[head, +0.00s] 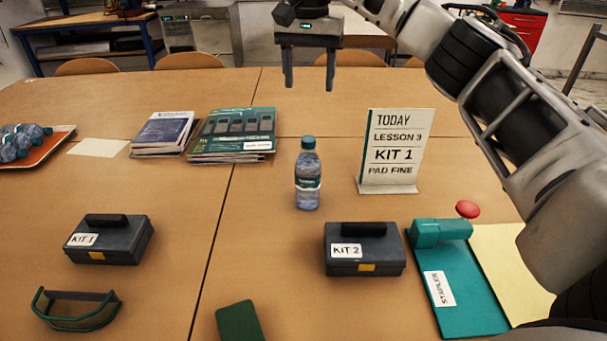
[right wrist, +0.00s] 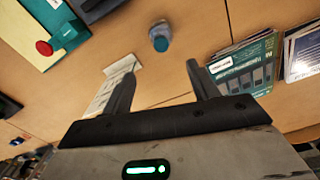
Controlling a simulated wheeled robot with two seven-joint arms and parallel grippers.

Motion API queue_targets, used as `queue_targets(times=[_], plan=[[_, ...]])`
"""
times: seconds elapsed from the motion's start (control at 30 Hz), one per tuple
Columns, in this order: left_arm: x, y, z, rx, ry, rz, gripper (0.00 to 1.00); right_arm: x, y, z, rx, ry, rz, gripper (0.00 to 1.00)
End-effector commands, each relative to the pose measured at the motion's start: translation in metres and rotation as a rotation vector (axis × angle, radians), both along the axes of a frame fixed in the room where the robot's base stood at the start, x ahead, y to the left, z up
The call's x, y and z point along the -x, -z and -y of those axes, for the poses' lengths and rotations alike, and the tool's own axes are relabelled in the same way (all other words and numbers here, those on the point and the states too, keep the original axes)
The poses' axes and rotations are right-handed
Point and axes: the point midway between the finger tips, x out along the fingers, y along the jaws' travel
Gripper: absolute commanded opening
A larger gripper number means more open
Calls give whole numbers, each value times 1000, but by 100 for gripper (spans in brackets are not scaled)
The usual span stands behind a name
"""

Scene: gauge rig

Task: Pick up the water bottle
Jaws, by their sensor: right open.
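The water bottle (head: 308,176) stands upright on the wooden table, clear with a teal cap and a teal and white label. In the right wrist view the bottle (right wrist: 160,37) is seen from above, beyond the fingertips. My right gripper (head: 309,88) is open and empty, pointing down, raised above the table and apart from the bottle. Its two fingers (right wrist: 157,72) also show in the right wrist view. My left gripper is not in view.
A sign (head: 395,150) stands right of the bottle. A KIT 2 case (head: 365,268) sits in front, beside a teal stapler (head: 440,232). Booklets (head: 235,132) lie behind left. A KIT 1 case (head: 107,250) and a tray (head: 52,146) with several bottles are further left.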

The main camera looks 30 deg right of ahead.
Motion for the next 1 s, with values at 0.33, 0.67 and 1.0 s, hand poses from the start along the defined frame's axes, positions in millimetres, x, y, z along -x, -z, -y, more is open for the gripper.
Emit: queue_targets(times=[0.33,0.67,1.0], plan=[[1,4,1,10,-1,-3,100,0,75,0,-1,-1,-4,60],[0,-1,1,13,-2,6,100,-1,104,0,-3,-1,-1,60],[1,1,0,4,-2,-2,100,-5,148,4,-3,-2,0,60]])
